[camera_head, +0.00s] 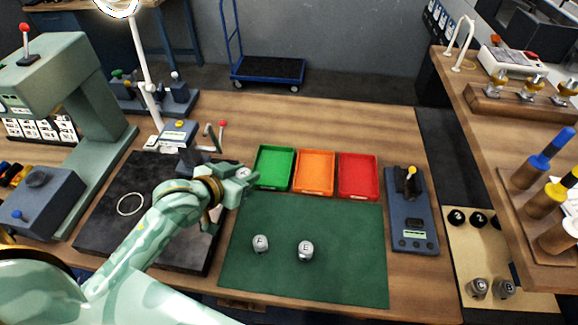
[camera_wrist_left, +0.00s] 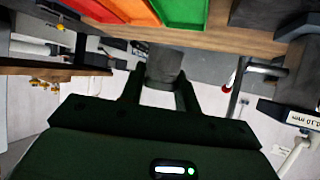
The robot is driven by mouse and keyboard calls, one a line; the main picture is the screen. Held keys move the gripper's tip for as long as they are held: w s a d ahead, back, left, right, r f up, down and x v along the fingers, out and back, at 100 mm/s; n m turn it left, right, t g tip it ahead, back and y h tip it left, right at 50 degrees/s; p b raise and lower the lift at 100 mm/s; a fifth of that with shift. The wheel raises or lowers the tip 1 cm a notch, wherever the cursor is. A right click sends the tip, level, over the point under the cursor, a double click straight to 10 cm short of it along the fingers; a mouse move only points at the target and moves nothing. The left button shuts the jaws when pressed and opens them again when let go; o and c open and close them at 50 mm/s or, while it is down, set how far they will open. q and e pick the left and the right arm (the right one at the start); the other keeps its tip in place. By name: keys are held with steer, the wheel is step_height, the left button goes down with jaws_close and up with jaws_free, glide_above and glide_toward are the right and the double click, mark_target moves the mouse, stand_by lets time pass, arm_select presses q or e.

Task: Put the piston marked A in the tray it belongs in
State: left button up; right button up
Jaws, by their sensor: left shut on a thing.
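My left gripper (camera_head: 241,182) is shut on a grey piston (camera_head: 244,172), just left of the green tray (camera_head: 263,178). In the left wrist view my left gripper (camera_wrist_left: 158,95) has its two fingers either side of the grey piston (camera_wrist_left: 165,66); I cannot read a letter on it. The green, orange (camera_head: 316,192) and red (camera_head: 358,196) trays stand in a row behind the green mat (camera_head: 340,280); all three look empty. My right gripper is not in view.
Two pistons, apparently F (camera_head: 260,243) and E (camera_head: 305,250), stand on the mat. Two more, C (camera_head: 477,288) and B (camera_head: 504,288), stand on a pale board at right. A blue-grey gauge device (camera_head: 410,222) is right of the trays. A dark plate (camera_head: 100,235) lies left.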

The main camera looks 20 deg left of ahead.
arm_select(q)
steer(key=a+b+x, duration=0.1)
steer(key=b+x, duration=0.1)
steer(key=x, duration=0.6)
steer(key=b, duration=0.3)
glide_above(271, 176)
steer(key=shift+y, duration=0.3)
steer(key=f, duration=0.5)
steer(key=shift+s+f, duration=0.25)
steer(key=shift+f, duration=0.05)
steer(key=shift+w+f, duration=0.25)
step_height(271, 176, down, 3)
steer(key=shift+f+b, duration=0.15)
steer(key=shift+b, duration=0.35)
steer(key=o, duration=1.1)
